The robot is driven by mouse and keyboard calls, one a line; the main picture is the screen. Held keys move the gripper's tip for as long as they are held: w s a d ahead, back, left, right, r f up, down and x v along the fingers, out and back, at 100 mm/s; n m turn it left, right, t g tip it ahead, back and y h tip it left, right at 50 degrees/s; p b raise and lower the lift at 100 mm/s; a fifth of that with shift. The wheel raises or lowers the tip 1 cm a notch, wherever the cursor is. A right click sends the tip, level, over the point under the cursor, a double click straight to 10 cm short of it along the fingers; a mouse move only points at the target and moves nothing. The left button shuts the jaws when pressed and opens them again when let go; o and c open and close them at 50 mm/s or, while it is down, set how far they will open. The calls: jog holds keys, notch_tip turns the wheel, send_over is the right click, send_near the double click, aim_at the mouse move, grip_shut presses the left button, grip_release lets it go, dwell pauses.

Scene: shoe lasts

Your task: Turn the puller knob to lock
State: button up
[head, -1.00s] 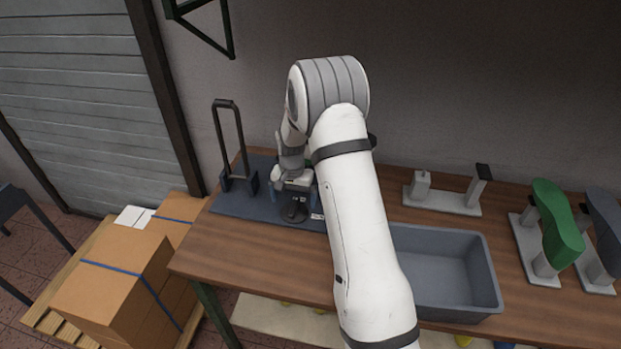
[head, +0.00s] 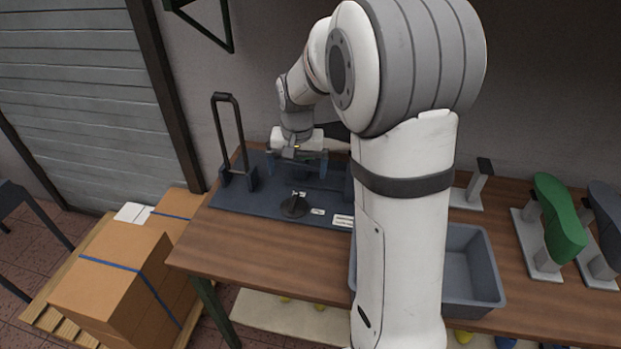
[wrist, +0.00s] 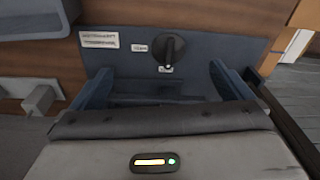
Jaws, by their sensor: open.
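The puller knob (head: 295,206) is a dark round knob on the blue-grey base plate (head: 235,202). In the wrist view the knob (wrist: 172,48) shows a raised grip bar, with a small pale mark at its lower edge. My gripper (head: 297,168) is open and empty, behind the knob in the head view and apart from it. In the wrist view its two blue fingers (wrist: 160,82) are spread wide, and the knob lies beyond their tips, slightly right of the middle. The knob's lock marking is too small to read.
A black upright handle frame (head: 232,140) stands left of my gripper. Two white labels (head: 343,221) lie right of the knob. A grey bin (head: 487,265), a green last (head: 558,220) and a grey last (head: 605,215) are on the table at right. Cardboard boxes (head: 110,275) stand at left.

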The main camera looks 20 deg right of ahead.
jog(key=s+r+n, duration=0.1)
jog(key=s+r, duration=0.2)
jog(key=s, duration=0.3)
jog(key=s+r+n+t, duration=0.1)
jog(key=s+r, duration=0.3)
jog(key=s, duration=0.2)
jog(key=shift+a, duration=0.25)
jog(key=shift+s, duration=0.2)
jog(key=s+n+t, duration=0.1)
jog(key=s+n, duration=0.1)
jog(key=s, duration=0.9)
jog(key=shift+s+a+r, duration=0.15)
jog(key=shift+s+r, duration=0.05)
jog(key=shift+s, duration=0.05)
